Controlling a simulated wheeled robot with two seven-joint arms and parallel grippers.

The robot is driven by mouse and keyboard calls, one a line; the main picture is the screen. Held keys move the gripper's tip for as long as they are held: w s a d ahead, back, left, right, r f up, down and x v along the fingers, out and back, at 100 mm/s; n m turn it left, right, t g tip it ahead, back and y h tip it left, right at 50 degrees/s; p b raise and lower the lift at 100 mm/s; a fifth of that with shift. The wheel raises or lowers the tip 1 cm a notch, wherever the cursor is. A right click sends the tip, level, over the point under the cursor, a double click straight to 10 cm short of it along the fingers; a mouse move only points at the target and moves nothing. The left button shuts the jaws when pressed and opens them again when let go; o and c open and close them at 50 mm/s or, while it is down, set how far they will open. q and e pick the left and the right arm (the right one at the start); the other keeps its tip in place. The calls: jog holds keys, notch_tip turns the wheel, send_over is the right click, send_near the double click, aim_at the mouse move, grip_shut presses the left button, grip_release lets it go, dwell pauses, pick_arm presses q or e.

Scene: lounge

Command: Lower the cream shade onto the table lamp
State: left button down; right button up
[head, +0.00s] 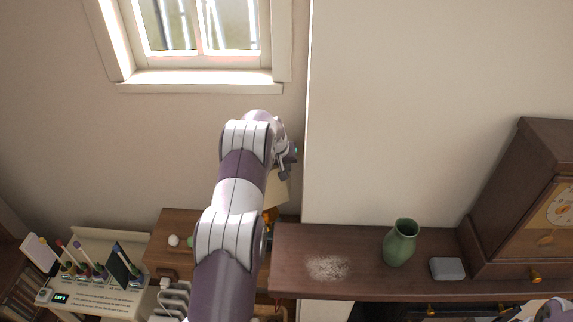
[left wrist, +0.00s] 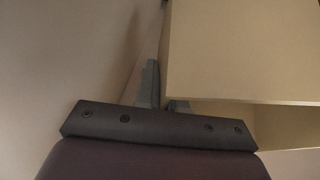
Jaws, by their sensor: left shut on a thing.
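The cream shade (head: 279,188) shows in part in the head view, just below my left gripper (head: 288,168) and partly behind my left arm. In the left wrist view the shade (left wrist: 240,55) fills the upper right as a large pale surface. My left gripper (left wrist: 164,98) is shut on the shade at its edge. A small orange piece (head: 269,217) shows below the shade, beside my arm; it may be part of the table lamp, but most of it is hidden. I cannot tell the gap between shade and lamp. My right gripper is not in view.
A wooden side table (head: 170,222) stands below the window, with a white ball (head: 173,240) on it. A dark shelf (head: 360,283) on the right bears a green vase (head: 401,243), a grey box (head: 447,268) and a wooden clock (head: 530,200). A wall corner stands close right of the gripper.

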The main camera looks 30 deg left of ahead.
pick_arm(q)
jog(key=shift+s, duration=0.4)
notch_tip(320, 180, down, 12)
jog(key=b, duration=0.7)
jog(key=shift+w+f, duration=0.2)
jog(key=shift+w, duration=0.05)
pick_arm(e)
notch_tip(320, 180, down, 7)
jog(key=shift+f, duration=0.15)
pick_arm(q)
jog(key=shift+r, duration=0.1)
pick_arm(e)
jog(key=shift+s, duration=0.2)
pick_arm(q)
jog(key=c, duration=1.2)
grip_release()
jog(key=shift+o, duration=0.2)
